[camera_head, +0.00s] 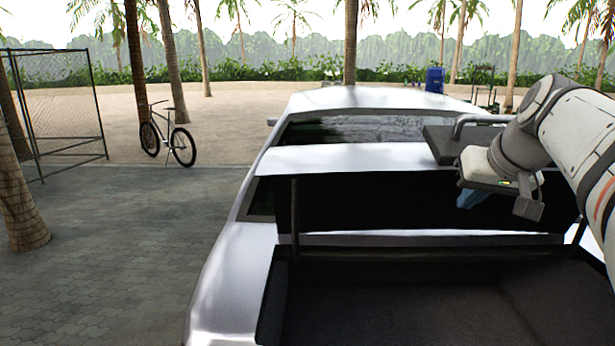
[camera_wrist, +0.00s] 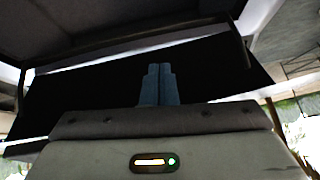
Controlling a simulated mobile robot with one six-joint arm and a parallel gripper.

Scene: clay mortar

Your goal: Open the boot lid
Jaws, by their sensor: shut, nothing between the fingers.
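The boot lid (camera_head: 380,200) of the silver car stands raised, its dark underside facing me above the open boot (camera_head: 420,300). A thin strut (camera_head: 294,218) shows at its left side. My gripper (camera_head: 468,200) is in front of the right part of the lid's underside, with its blue fingers pointing down and left. In the wrist view the fingers (camera_wrist: 159,82) are together with nothing between them, and the dark lid underside (camera_wrist: 90,88) lies beyond them. I cannot tell whether the fingers touch the lid.
The silver car (camera_head: 232,275) fills the middle and right of the head view. Paved ground (camera_head: 90,260) is clear to its left. A bicycle (camera_head: 168,135) and a wire-mesh frame (camera_head: 58,100) stand farther off, among palm trees. A blue bin (camera_head: 434,81) is at the back.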

